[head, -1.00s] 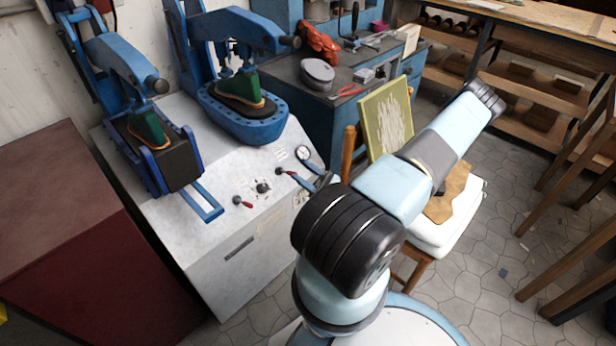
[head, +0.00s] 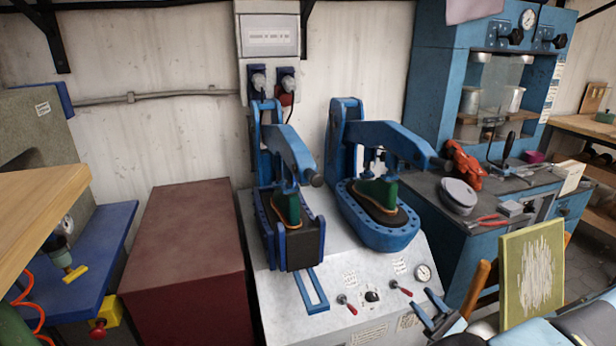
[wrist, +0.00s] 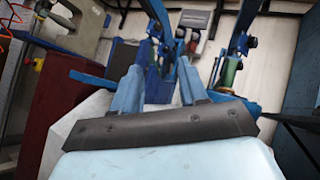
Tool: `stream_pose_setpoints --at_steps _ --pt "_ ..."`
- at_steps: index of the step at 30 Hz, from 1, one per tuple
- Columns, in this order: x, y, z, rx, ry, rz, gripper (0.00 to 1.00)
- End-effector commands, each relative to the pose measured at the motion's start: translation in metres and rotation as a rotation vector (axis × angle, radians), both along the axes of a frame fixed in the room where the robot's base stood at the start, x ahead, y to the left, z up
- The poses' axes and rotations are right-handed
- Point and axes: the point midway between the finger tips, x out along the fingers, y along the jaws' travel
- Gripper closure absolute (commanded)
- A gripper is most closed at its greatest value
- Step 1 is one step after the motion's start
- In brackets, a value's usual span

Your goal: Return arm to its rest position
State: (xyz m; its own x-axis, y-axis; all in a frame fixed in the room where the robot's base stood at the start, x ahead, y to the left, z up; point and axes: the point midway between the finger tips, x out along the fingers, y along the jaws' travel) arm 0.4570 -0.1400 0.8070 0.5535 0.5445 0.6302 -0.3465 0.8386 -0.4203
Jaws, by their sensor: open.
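My gripper (wrist: 158,75) shows in the wrist view with its two blue fingers apart and nothing between them. It points toward the press machine, whose blue press frames stand beyond the fingers.
The white press machine (head: 340,270) carries two blue presses with green shoe forms. A dark red cabinet (head: 185,255) stands left of it. At right are a blue workbench (head: 480,245) with tools and a chair holding a green-framed panel (head: 532,272).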

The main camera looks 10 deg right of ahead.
Motion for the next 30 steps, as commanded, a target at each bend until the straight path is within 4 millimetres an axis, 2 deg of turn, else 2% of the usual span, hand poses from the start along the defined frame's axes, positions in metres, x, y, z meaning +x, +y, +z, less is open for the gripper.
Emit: stream_pose_setpoints --at_steps 11,30 --pt "0.0 0.022 0.025 -0.245 0.04 0.276 0.57" --pt "-0.006 0.058 0.077 -0.797 0.102 0.747 0.57"
